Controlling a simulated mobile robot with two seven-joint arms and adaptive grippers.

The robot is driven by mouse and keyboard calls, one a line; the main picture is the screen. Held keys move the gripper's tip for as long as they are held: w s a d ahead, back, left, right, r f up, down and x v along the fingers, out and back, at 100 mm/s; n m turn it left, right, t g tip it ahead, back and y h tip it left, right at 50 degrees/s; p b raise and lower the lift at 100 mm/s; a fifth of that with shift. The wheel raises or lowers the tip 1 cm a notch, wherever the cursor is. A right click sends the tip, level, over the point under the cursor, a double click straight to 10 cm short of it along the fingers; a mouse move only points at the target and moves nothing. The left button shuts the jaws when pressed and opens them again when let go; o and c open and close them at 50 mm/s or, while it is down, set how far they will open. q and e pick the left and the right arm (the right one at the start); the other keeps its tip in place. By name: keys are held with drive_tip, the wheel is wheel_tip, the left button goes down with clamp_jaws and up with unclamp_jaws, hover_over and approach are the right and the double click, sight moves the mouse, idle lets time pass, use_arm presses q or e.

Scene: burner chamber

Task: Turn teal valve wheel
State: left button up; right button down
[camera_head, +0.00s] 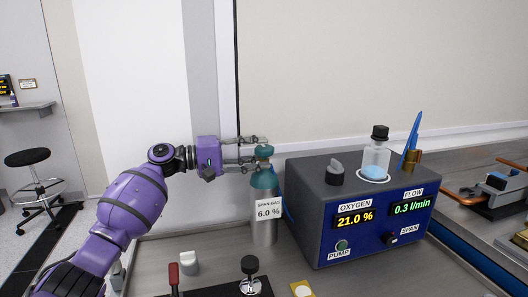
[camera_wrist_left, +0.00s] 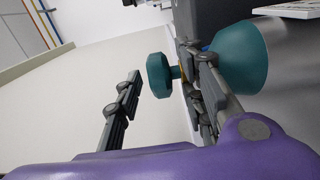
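The teal valve wheel (camera_head: 264,150) sits on top of a gas cylinder (camera_head: 264,222) with a teal shoulder and a "SPAN GAS 6.0 %" label. My left gripper (camera_head: 257,152) reaches in from the left, level with the wheel, its fingers spread. In the left wrist view the wheel (camera_wrist_left: 158,75) shows in the gap between the two open fingers, near their tips. A gap shows between the wheel and the left-hand finger. Whether the other finger touches the wheel or its stem, I cannot tell. The cylinder's teal shoulder (camera_wrist_left: 240,58) lies beyond that finger. My right gripper is not in view.
A blue and grey analyzer box (camera_head: 363,218) reading 21.0 % oxygen and 0.3 l/min stands close right of the cylinder. A bottle (camera_head: 376,158) stands on it. A black knob (camera_head: 250,266) and a red-handled item (camera_head: 174,275) are at the front. The wall is behind.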

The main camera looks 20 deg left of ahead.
use_arm(q)
drive_tip(key=v, duration=0.9)
drive_tip(key=shift+s+a, duration=0.25)
drive_tip(key=shift+a, duration=0.1)
